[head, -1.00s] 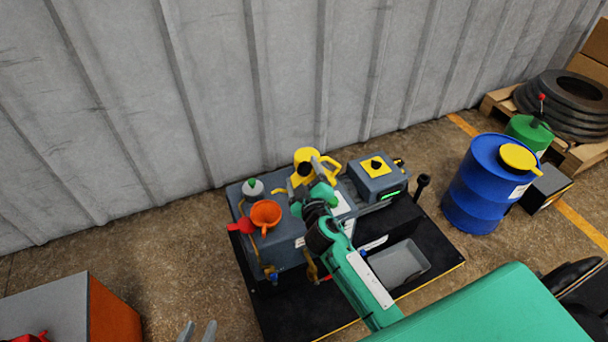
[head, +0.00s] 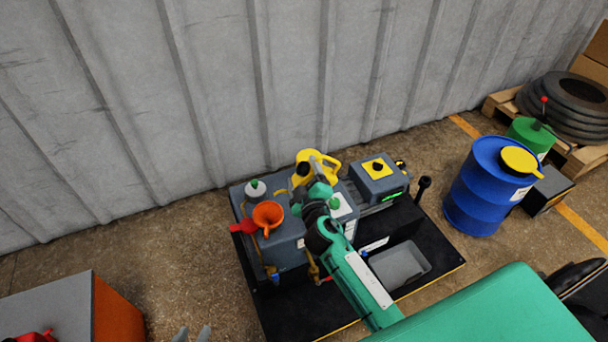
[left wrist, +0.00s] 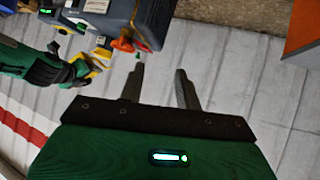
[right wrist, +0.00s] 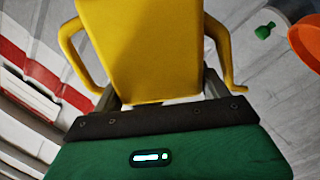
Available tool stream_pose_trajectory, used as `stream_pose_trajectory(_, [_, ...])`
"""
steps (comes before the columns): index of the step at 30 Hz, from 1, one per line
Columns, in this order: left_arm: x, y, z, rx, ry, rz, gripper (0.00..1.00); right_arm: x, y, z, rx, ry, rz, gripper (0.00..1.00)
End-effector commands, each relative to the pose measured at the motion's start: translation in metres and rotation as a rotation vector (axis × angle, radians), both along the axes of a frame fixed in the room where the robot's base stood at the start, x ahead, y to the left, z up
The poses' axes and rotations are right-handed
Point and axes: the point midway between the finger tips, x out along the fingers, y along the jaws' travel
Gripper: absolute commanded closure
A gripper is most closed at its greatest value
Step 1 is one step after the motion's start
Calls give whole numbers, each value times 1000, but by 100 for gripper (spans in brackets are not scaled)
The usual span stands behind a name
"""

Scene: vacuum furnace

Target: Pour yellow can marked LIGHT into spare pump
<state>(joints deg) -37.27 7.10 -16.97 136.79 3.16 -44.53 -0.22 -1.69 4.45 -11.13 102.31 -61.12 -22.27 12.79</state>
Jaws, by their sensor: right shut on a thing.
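The yellow can (head: 312,166) is held by my right gripper (head: 320,178) above the back of the pump (head: 283,255). It fills the middle of the right wrist view (right wrist: 153,50), with a handle or spout on each side; its marking is not readable. The can looks tilted in the head view. The orange funnel (head: 267,215) stands on the pump, to the left of the can and apart from it. My left gripper (head: 192,334) is empty at the bottom edge; its fingers stand apart in the left wrist view (left wrist: 160,88).
A white bottle with a green cap (head: 255,189) and a red part (head: 243,228) are beside the funnel. A grey-blue motor box (head: 377,180) is right of the can. A grey tray (head: 400,265) lies in front. A blue drum (head: 482,185) stands right; the corrugated wall is behind.

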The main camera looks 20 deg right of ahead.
Motion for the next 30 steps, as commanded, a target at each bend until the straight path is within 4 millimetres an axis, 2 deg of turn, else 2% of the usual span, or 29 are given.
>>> stream_pose_trajectory(30, [-12,23,-1,75,135,20,66,1,7,10,-109,14,0,54])
